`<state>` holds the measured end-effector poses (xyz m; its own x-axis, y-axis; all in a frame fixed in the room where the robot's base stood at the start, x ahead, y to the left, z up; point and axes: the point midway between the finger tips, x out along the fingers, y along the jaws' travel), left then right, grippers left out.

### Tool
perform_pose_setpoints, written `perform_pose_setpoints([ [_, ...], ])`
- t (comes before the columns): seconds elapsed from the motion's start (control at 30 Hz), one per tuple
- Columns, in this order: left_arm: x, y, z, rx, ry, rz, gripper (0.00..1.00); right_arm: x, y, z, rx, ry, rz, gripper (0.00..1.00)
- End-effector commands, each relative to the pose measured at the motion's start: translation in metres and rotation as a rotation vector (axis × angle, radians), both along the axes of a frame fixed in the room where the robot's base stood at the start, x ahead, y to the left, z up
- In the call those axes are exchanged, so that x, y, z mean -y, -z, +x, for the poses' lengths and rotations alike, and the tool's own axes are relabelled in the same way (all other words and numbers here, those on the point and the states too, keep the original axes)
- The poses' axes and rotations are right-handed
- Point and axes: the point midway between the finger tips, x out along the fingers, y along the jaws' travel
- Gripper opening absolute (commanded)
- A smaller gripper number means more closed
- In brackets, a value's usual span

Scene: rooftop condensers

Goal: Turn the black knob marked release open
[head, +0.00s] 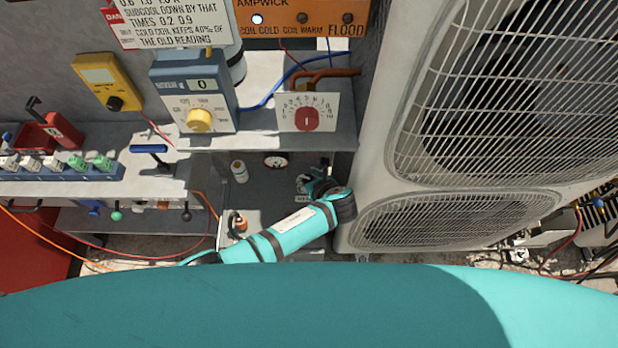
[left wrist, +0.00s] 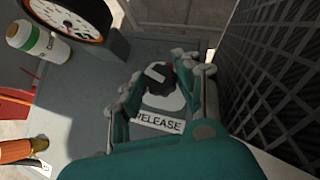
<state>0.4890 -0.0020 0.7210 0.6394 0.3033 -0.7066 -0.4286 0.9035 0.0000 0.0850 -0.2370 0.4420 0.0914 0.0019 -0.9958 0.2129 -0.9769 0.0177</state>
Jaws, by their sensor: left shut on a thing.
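The black knob (left wrist: 163,82) shows in the left wrist view, with a pale mark across its top and a little red at its edge. It sits on a white base, beside a white label (left wrist: 158,122) reading RELEASE. My left gripper (left wrist: 168,76) is around the knob and shut on it, with one finger on each side; the exact contact is partly hidden. In the head view my left gripper (head: 318,184) is at the lower shelf near the condenser, and the knob is mostly hidden there. My right gripper is not in view.
A round gauge (head: 275,161) and a white bottle (head: 239,171) stand left of my left gripper. The condenser (head: 378,160) rises close on its right. A shelf with a red dial (head: 307,118) overhangs behind. An orange plug (head: 240,224) lies nearer my arm.

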Motion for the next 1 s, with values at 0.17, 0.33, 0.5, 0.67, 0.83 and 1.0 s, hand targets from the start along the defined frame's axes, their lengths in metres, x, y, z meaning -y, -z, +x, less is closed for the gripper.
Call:
perform_pose_setpoints([
  [0.17, 0.000, 0.001, 0.000, -0.002, -0.005, -0.001, 0.00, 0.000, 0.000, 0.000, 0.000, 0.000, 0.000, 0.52],
  [0.33, 0.000, 0.001, 0.000, -0.003, -0.004, -0.001, 0.00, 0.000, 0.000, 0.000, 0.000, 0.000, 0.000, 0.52],
  [0.5, 0.000, 0.001, 0.000, -0.002, -0.004, -0.001, 0.50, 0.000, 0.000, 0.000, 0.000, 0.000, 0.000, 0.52],
  [0.67, 0.000, 0.000, 0.000, -0.001, -0.003, 0.000, 0.55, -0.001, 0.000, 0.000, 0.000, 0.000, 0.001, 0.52],
  [0.83, 0.001, -0.001, -0.001, -0.001, -0.002, -0.001, 0.55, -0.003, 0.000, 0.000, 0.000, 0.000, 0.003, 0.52],
  [1.0, 0.006, -0.012, -0.011, 0.000, -0.001, -0.003, 0.55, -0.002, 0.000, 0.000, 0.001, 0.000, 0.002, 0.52],
])
